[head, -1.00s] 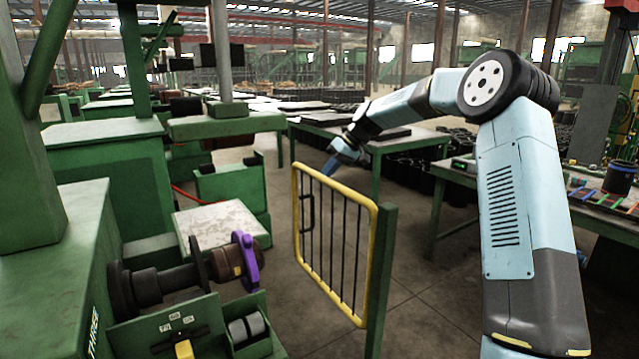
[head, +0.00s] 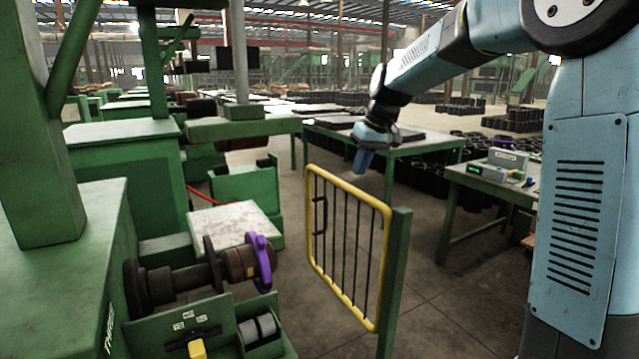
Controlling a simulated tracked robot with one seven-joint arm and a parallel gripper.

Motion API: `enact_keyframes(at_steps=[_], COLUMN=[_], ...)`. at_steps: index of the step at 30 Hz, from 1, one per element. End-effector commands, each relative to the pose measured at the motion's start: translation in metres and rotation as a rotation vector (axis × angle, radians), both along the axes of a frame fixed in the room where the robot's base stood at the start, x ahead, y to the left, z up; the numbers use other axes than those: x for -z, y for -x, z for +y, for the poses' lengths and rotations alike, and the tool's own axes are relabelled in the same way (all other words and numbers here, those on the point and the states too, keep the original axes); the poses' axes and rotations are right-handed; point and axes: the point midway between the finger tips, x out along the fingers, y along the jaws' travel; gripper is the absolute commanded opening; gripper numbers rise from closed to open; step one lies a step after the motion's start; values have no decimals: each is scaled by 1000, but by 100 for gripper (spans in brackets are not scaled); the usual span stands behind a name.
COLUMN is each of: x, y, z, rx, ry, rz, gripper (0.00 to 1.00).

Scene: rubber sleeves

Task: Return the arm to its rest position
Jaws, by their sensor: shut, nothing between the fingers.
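My arm rises along the right side of the head view, bends at the upper right and reaches left toward the middle. My gripper (head: 363,160) hangs at the arm's far end, pointing down, above and behind the yellow-framed gate. It is small in this view. It is shut and empty, and appears clear of the gate and of the table behind it.
The yellow-framed gate (head: 311,224) on a green post (head: 397,275) stands in front of my gripper. A green machine with a shaft and purple ring (head: 262,262) is at left. Green tables (head: 425,146) stand behind and right. Bare floor (head: 440,300) lies right of the gate.

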Motion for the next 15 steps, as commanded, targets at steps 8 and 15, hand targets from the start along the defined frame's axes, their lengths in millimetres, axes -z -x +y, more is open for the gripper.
enact_keyframes(at_steps=[8, 15], x=[-21, -29], y=[79, 148], z=[-26, -52], rx=[113, 219], ry=[93, 139], rz=[-47, -91], gripper=[0, 0])
